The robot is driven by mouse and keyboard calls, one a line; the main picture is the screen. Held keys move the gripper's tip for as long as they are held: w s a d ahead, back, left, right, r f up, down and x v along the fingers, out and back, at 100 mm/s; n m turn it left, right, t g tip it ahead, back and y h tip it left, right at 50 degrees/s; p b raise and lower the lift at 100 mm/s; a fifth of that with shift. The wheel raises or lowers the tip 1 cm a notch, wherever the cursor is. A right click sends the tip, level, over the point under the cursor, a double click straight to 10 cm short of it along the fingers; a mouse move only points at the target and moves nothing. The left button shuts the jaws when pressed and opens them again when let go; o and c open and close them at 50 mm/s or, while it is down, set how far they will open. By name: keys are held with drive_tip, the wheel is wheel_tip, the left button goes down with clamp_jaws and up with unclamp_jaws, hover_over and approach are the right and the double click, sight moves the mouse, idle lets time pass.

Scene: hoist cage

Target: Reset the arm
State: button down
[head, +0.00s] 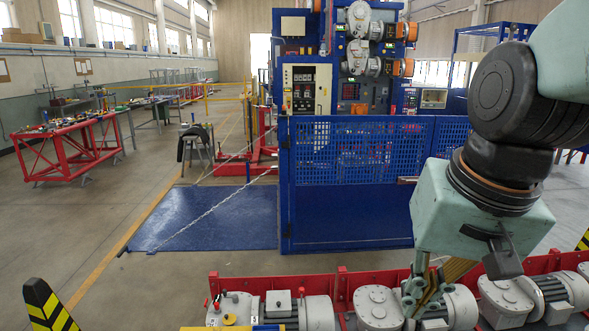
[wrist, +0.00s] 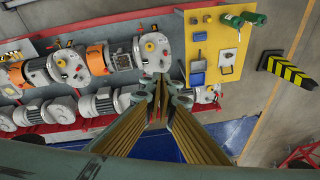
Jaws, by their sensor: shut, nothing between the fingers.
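My gripper (head: 418,302) hangs from my teal wrist at the right of the head view. It points down in front of a red rack (head: 336,281) of grey gear motors. In the wrist view my gripper (wrist: 160,88) has its fingertips together with nothing between them. My arm hides part of the blue cage at the right. From these views I cannot tell how far the fingertips are from the motors.
Gear motors (head: 379,306) line the rack along the front. A yellow tool board (wrist: 222,48) lies beside motors in the wrist view. A striped post (head: 48,305) stands front left. The blue mesh cage (head: 350,150) stands behind, with a blue floor plate (head: 215,218) and open floor left.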

drive_tip(key=s+d+r+n+b, duration=0.1)
drive_tip(key=s+d+r+n, duration=0.1)
drive_tip(key=s, duration=1)
drive_tip(key=shift+t+h, duration=0.4)
drive_tip(key=shift+w+d+r, duration=0.1)
drive_tip(key=shift+w+d, duration=0.05)
drive_tip(key=shift+w, duration=0.05)
idle(0.9)
